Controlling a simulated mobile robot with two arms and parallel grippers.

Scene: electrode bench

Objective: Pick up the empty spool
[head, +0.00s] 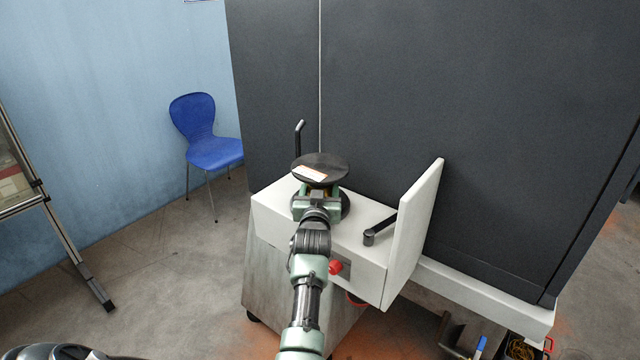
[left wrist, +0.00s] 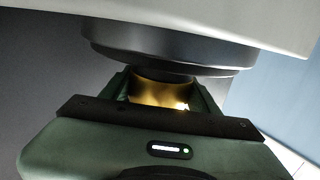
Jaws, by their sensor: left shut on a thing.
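The empty spool (head: 330,162) has a round black top flange with a white label, a brass-coloured core and a black lower flange. It is upright over the white machine housing in the head view. My left gripper (head: 319,192) reaches in between the two flanges and is shut on the core. In the left wrist view, the jaws of the left gripper (left wrist: 162,90) are on both sides of the spool's core (left wrist: 160,94), with a dark flange close to the white housing. I cannot tell whether that flange touches the housing. My right gripper is not in view.
The white housing (head: 272,212) carries an upright white panel (head: 416,230) and a black crank handle (head: 380,228) right of the spool. A black bent rod (head: 299,136) stands behind. A large dark cabinet (head: 480,120) is behind it. A blue chair (head: 212,150) stands left; floor there is clear.

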